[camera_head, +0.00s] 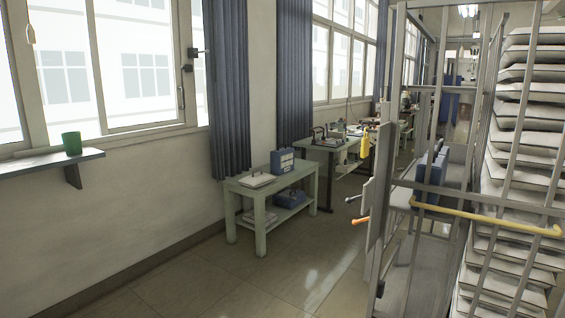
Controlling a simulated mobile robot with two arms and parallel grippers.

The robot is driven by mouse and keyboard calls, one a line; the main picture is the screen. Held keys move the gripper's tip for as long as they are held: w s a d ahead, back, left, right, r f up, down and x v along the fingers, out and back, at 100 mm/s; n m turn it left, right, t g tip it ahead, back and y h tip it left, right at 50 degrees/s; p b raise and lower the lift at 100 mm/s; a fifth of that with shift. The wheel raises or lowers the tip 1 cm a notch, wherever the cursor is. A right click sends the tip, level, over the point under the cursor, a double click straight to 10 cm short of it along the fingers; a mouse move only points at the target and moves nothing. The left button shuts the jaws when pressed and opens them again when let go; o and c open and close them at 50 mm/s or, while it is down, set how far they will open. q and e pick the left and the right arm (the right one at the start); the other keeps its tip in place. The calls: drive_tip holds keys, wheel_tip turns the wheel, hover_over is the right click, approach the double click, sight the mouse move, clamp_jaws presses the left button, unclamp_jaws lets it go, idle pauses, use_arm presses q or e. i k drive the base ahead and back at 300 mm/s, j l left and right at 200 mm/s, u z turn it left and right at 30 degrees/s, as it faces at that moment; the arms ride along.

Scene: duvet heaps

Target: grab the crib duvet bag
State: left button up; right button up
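I cannot pick out a crib duvet bag for certain. A blue box-like item with a pale label (282,162) stands on the pale green table (246,190) under the window. Another blue item (289,199) lies on that table's lower shelf. Several upright blue items (429,172) stand on a shelf inside the metal frame at the right, partly hidden by its bars. Neither of my grippers shows in this view.
A tall metal rack (505,140) with stacked pale slabs and a yellow rail (485,216) fills the right side. A green cup (71,143) sits on a wall shelf (35,164) at the left. More cluttered tables stand farther back. The floor (225,290) in front is clear.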

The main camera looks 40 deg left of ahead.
sight(281, 160)
drive_tip(key=i+j+u, duration=0.6)
drive_tip(key=i+j, duration=0.15)
drive_tip(key=i+j+u, duration=0.25)
drive_tip(key=i, duration=0.15)
drive_tip(key=i+j+u, duration=0.15)
drive_tip(key=i+u, duration=0.15)
drive_tip(key=i, duration=0.15)
drive_tip(key=i+j+u, duration=0.1)
drive_tip(key=i+u, duration=0.2)
drive_tip(key=i, duration=0.15)
